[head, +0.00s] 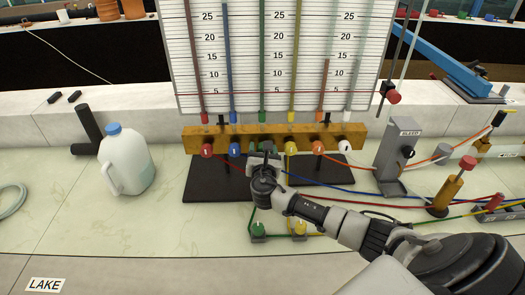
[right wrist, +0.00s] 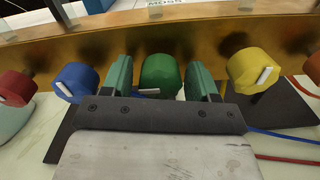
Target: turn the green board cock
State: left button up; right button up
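The green board cock (right wrist: 161,75) is a round green knob on the front of the brass-coloured bar (head: 225,133), between the blue cock (head: 235,150) and the yellow cock (head: 291,148). My right gripper (right wrist: 160,80) is open, with one green-padded finger on each side of the green cock. A gap shows between the knob and each finger. A pale mark shows low on the knob, partly hidden by the gripper body. In the head view my right gripper (head: 265,152) covers most of the green cock. My left gripper is not in view.
Red (head: 207,151), orange (head: 318,148) and white (head: 344,146) cocks share the bar. A scale board (head: 275,60) with coloured tubes stands above. A separate green knob (head: 258,229) sits lower on the bench. A white jug (head: 127,160) stands left; hoses run right.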

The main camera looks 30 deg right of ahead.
jog(key=c, duration=0.7)
jog(key=shift+f, duration=0.1)
jog(key=shift+c, duration=0.2)
jog(key=m+b, duration=0.3)
jog(key=m, duration=0.1)
jog(key=shift+a+f, duration=0.1)
jog(key=m+b, duration=0.2)
jog(key=m, duration=0.2)
jog(key=shift+m+b, duration=0.3)
jog(key=m+b, duration=0.3)
jog(key=m, duration=0.2)
jog(key=shift+r+m+b, duration=0.15)
jog(key=shift+m+b, duration=0.3)
jog(key=shift+m, duration=0.6)
jog(key=shift+r+m+b, duration=0.1)
jog(key=shift+m+b, duration=0.35)
jog(key=shift+m, duration=0.6)
jog(key=o, duration=0.9)
jog(key=shift+r, duration=0.1)
